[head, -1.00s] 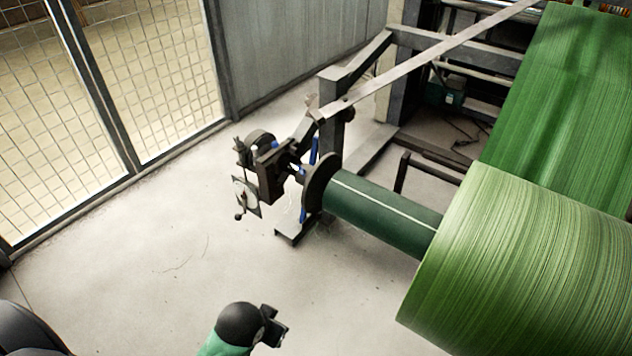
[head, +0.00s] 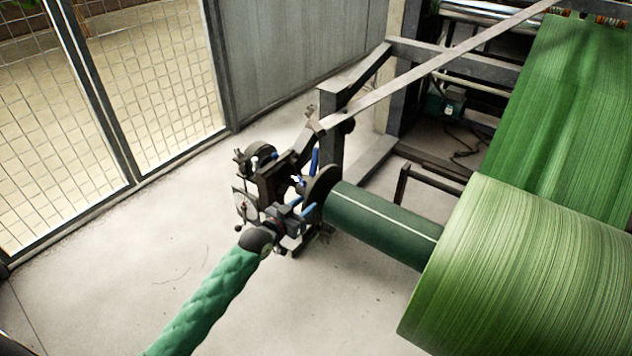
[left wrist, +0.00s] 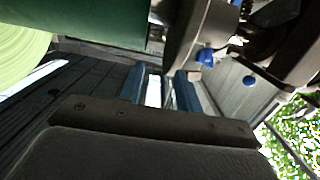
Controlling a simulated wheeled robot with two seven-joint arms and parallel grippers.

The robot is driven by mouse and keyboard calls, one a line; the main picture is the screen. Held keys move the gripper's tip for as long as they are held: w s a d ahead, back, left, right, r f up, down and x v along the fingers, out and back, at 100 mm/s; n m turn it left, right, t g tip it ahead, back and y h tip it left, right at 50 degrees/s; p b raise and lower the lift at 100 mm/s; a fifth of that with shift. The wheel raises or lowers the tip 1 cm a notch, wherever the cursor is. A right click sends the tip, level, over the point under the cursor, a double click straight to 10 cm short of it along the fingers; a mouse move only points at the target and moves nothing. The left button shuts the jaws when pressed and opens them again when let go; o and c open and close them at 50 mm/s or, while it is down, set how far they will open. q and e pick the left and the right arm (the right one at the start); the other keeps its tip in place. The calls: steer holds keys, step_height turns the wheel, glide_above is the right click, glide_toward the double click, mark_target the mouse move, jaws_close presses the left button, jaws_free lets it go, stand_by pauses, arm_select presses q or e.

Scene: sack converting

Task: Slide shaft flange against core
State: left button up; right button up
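The shaft flange (head: 317,191) is a dark disc at the left end of the dark green core (head: 385,228). In the head view the two meet or nearly meet; I cannot tell if a gap is left. My left gripper (head: 297,212) is just left of and below the flange, by the shaft end. The flange (left wrist: 197,38) is beyond the fingertips, and the core (left wrist: 85,20) is at upper left. My right gripper is not in view.
A big green roll (head: 530,270) sits on the core at right. The machine frame (head: 330,125) and shaft bracket (head: 270,180) stand close around the gripper. A mesh fence (head: 150,80) is at left. The floor (head: 90,285) at front left is clear.

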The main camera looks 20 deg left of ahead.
mark_target(311, 185)
arm_select(q)
steer(key=shift+w+a+r+t, duration=0.35)
steer(key=shift+w+r, duration=0.15)
steer(key=shift+w, duration=0.15)
steer(key=shift+w+a+r+t, duration=0.25)
steer(key=shift+w+a+r, duration=0.1)
steer(key=shift+w+r, duration=0.2)
steer(key=shift+x, duration=3.85)
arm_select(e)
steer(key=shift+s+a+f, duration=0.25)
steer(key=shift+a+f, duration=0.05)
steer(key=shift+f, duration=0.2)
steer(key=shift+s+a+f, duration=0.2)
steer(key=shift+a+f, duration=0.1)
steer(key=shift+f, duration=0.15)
arm_select(q)
steer(key=shift+f, duration=0.1)
jaws_close()
